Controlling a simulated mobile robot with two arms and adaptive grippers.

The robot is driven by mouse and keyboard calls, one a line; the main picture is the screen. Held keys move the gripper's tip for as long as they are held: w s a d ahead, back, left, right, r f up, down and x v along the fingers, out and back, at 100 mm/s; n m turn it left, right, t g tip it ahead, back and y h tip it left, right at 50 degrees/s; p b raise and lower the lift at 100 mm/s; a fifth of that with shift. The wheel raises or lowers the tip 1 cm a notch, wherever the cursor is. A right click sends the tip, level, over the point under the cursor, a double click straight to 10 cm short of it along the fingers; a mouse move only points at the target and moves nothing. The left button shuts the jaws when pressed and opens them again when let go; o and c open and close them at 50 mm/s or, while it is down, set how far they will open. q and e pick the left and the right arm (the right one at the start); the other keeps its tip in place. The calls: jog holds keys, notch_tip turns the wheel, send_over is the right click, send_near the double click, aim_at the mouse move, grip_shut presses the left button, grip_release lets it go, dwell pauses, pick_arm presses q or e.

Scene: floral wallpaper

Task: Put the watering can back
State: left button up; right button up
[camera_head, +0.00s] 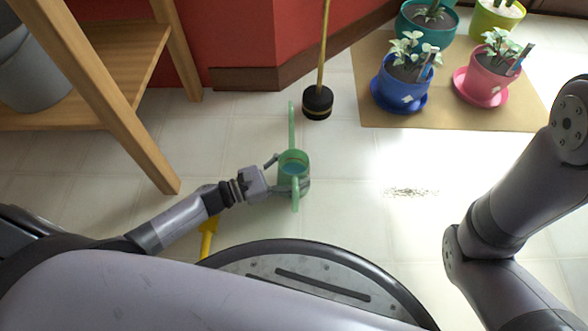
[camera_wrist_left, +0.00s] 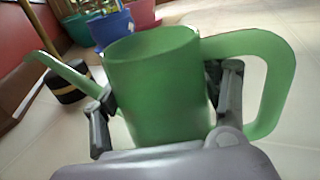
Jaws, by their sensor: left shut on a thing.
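The green watering can (camera_head: 293,160) is upright over the tiled floor, left of the middle in the head view. Its spout points away from me and its handle toward me. Its open top shows in the head view. My left gripper (camera_head: 285,175) reaches it from the left and is shut on its body. In the left wrist view the can (camera_wrist_left: 150,85) sits between the two fingers of the gripper (camera_wrist_left: 166,108), spout left and handle right. I cannot tell whether its base touches the floor. My right arm shows at the right, but its gripper is out of view.
A wooden shelf (camera_head: 130,75) with a grey bucket (camera_head: 32,75) stands at left. A black round base with a pole (camera_head: 317,103) is beyond the can. Potted plants, including blue (camera_head: 402,85) and pink (camera_head: 487,75) pots, stand on a tan mat (camera_head: 375,115). Dark specks (camera_head: 410,192) lie on otherwise clear floor.

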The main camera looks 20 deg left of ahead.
aim_at(279, 175)
pick_arm(q)
jog(key=o, duration=1.3)
jog(key=shift+f, duration=0.15)
jog(key=o, duration=0.4)
jog(key=shift+o, duration=0.2)
jog(key=p+v, duration=0.2)
jog(key=v, duration=0.2)
jog(key=p+v, duration=0.2)
jog(key=v, duration=0.2)
jog(key=shift+r, duration=0.2)
notch_tip(279, 175, up, 8)
jog(key=p, duration=0.5)
jog(key=shift+w+d+f, duration=0.15)
jog(key=shift+f, duration=0.05)
